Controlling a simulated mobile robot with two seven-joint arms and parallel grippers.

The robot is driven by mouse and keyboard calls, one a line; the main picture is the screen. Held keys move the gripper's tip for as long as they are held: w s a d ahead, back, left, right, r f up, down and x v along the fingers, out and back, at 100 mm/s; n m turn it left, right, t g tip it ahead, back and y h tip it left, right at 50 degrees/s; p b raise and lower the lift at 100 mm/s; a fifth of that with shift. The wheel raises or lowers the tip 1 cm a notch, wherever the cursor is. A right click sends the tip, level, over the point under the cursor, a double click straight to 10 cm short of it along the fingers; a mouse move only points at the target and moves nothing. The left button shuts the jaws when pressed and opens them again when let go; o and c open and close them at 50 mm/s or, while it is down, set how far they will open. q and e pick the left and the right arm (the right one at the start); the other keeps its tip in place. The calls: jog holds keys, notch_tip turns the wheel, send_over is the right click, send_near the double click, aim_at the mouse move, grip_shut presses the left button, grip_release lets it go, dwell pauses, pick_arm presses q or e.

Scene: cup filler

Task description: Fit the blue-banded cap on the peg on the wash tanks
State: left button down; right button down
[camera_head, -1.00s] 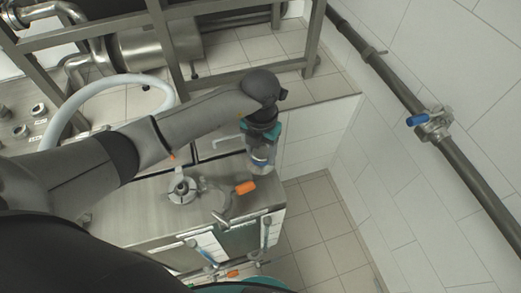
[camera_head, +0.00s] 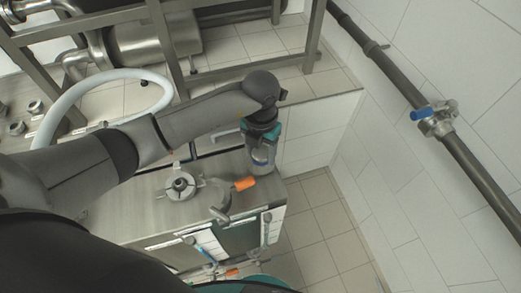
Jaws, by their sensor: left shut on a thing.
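My left gripper (camera_head: 263,160) hangs pointing down over the right end of a steel counter. It is shut on a small, pale piece with a bluish band, probably the blue-banded cap (camera_head: 262,158); the fingers hide much of it. I cannot pick out the peg for certain. A round steel fitting (camera_head: 181,186) stands on the steel counter (camera_head: 140,205), left of and below the gripper in the picture. My right gripper is not in view.
A steel clamp with an orange handle (camera_head: 245,183) lies just below the gripper in the picture. A white hose (camera_head: 75,88) arches at left. A steel frame (camera_head: 165,50) stands behind. A wall pipe with a blue-handled valve (camera_head: 432,118) runs at right. Tiled floor (camera_head: 318,220) is open.

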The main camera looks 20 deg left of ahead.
pick_arm(q)
jog(key=shift+f, duration=0.1)
jog(key=shift+c, duration=0.3)
grip_release()
notch_tip(320, 180, up, 15)
notch_tip(320, 180, up, 5)
jog(key=p, duration=0.4)
send_over(261, 152)
dwell(0.3)
dwell(0.4)
